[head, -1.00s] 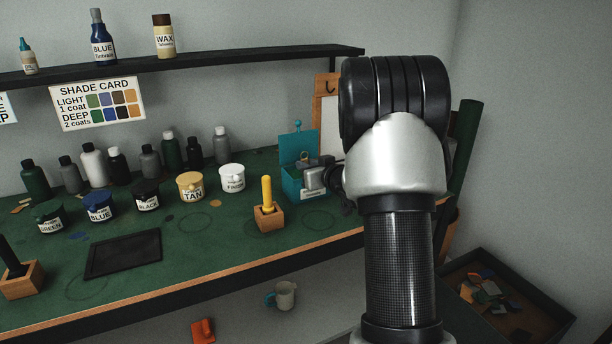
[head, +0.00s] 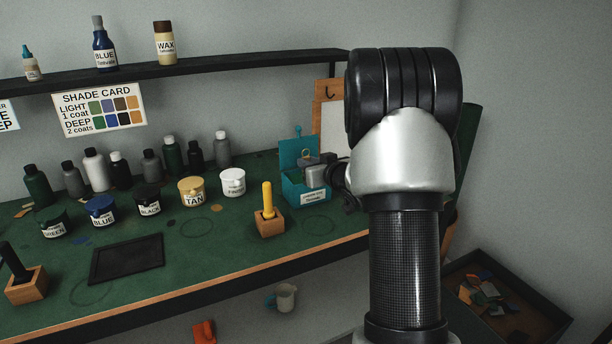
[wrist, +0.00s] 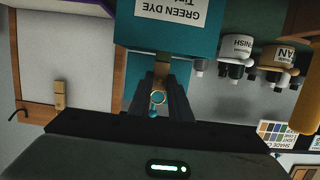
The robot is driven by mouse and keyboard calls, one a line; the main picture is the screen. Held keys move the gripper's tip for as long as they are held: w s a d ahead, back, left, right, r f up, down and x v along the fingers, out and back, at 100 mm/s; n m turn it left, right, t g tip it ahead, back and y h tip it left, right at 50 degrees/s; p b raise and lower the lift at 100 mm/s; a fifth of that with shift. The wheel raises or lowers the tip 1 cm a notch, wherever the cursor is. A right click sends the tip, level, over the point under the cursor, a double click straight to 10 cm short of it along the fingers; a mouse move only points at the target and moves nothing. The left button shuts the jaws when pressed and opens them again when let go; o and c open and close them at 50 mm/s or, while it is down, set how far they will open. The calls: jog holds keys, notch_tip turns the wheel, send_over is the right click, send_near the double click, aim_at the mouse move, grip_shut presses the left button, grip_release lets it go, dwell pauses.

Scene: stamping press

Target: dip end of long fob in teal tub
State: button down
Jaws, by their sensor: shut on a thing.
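The teal tub (head: 292,192) stands at the back right of the green bench, its lid (head: 297,153) raised behind it. It also shows in the wrist view (wrist: 168,38), labelled GREEN DYE. My gripper (head: 306,164) is over the tub's opening.
White (head: 232,182), tan (head: 192,191), black, blue and green tubs stand left of the teal tub, with several bottles behind. A wooden block (head: 270,222) with a yellow stick stands in front. A dark mat (head: 127,259) lies left. A shelf hangs above.

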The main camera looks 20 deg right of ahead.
notch_tip(320, 180, up, 8)
jog(key=p, duration=0.6)
jog(key=shift+a, duration=0.1)
dwell(1.0)
